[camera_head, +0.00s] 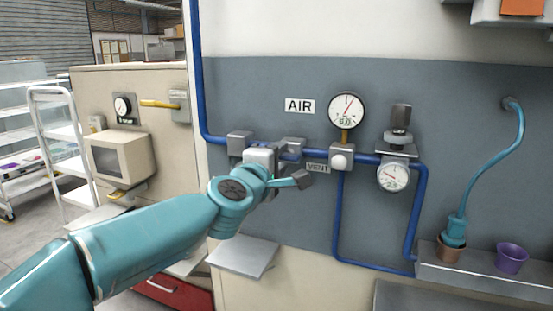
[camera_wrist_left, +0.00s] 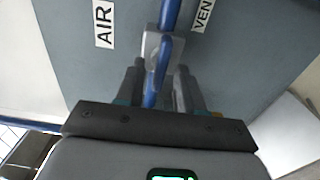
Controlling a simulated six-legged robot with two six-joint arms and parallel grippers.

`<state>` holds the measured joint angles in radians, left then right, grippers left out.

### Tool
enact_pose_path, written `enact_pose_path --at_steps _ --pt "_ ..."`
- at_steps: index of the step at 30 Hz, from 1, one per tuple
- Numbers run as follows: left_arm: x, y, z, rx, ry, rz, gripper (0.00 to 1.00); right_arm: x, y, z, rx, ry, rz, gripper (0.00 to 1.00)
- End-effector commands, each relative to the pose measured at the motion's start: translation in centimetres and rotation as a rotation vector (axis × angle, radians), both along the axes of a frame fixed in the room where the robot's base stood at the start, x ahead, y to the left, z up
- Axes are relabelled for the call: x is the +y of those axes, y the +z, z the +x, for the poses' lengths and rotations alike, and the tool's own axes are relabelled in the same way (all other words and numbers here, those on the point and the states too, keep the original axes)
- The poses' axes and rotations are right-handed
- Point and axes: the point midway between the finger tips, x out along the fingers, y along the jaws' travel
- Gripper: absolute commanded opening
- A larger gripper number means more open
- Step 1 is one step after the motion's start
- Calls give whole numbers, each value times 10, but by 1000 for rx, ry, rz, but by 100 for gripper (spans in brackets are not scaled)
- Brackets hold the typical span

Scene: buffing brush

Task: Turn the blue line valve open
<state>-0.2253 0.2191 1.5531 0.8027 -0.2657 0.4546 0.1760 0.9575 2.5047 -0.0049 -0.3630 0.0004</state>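The blue air pipe (camera_head: 368,159) runs across the grey wall panel below the AIR label (camera_head: 299,106). A grey valve body (camera_wrist_left: 163,45) sits on the pipe in the left wrist view. Its blue lever handle (camera_wrist_left: 153,90) points towards my gripper, roughly in line with the pipe. My left gripper (camera_wrist_left: 159,75) is open, with one finger on each side of the handle and narrow gaps that seem to show. In the head view my left gripper (camera_head: 272,155) is in front of the pipe and hides the handle. My right gripper is in neither view.
A round gauge (camera_head: 346,109) stands above the pipe, with a VENT label (camera_head: 317,168) below. A regulator with a second gauge (camera_head: 394,175) is further right. A teal hose tool (camera_head: 454,229) and a purple cup (camera_head: 511,258) sit on the right ledge. A grey shelf (camera_head: 242,257) juts out below my arm.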

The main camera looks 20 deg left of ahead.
Motion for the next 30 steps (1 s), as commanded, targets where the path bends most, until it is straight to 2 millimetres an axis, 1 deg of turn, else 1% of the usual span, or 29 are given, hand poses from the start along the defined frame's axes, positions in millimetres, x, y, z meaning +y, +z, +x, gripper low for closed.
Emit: enact_pose_path --at_steps 6,8,10,14,15,21,24,27,30 --pt "1 0 -2 -1 2 0 37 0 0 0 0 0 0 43" --pt "1 1 -6 -2 2 0 37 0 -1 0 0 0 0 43" --pt "2 1 -16 -3 3 0 37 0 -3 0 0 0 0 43" --pt "3 1 -46 -3 1 1 37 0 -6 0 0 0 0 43" --pt "3 1 -57 -4 1 1 37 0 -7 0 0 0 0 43" --pt "4 2 -111 -3 1 0 37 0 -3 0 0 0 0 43" --pt "5 3 -132 -3 0 0 37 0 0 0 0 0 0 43" --pt "5 2 -148 -1 1 0 37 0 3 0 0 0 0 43" --pt "5 2 -158 -1 0 1 37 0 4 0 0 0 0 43"
